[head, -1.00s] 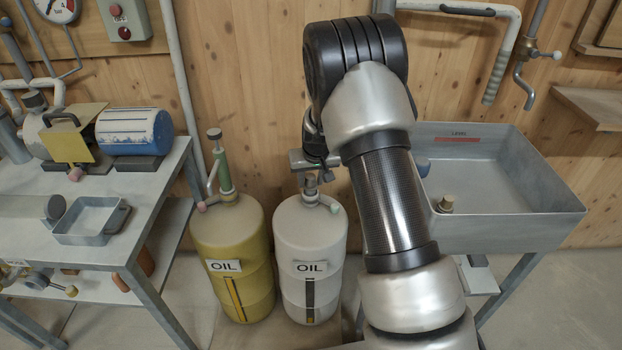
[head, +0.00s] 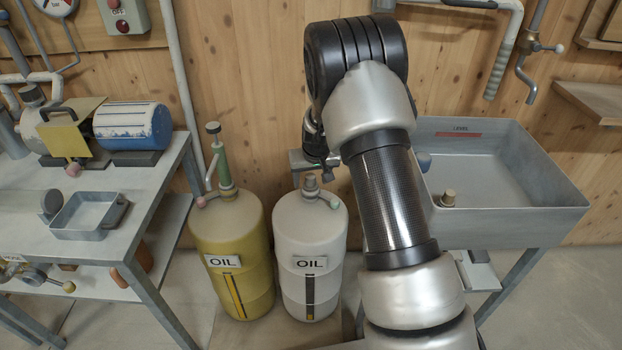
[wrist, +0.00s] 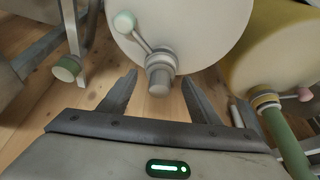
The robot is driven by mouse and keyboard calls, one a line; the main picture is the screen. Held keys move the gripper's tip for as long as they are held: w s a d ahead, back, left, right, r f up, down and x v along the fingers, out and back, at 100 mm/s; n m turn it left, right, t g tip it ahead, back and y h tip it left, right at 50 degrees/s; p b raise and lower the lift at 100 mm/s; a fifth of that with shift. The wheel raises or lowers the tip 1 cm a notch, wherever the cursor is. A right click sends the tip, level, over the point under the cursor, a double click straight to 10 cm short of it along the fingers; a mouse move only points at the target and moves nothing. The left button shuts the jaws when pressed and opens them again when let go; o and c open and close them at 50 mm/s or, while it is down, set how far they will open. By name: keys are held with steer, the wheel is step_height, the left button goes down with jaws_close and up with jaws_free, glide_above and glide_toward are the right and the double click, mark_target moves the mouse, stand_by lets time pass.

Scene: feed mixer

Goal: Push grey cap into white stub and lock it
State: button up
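The white oil tank (head: 306,240) stands upright on the floor, with a short stub on its top. The stub also shows in the wrist view (wrist: 160,60). A grey cap (head: 311,182) sits at the stub's top and appears in the wrist view (wrist: 159,82) in line with the stub; I cannot tell how deep it sits. A lever with a pale green knob (wrist: 124,22) reaches out from the stub. My gripper (wrist: 158,76) is open, its fingers on either side of the cap with gaps to both. In the head view my gripper (head: 312,160) is just above the cap, partly hidden.
A yellow oil tank (head: 231,255) with a green upright part stands close on the left. A grey basin (head: 505,225) is on the right. A workbench (head: 40,235) with a blue motor (head: 133,127) and tray is at the left. The wooden wall is behind.

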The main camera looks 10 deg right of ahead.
steer(key=p+v, duration=0.4)
steer(key=v, duration=1.3)
steer(key=shift+r, duration=0.25)
steer(key=s+r, duration=1.4)
steer(key=s+r+t, duration=0.1)
steer(key=s+r, duration=0.2)
steer(key=s, duration=1.4)
step_height(320, 180, up, 22)
steer(key=p, duration=2.2)
steer(key=shift+s+p, duration=0.3)
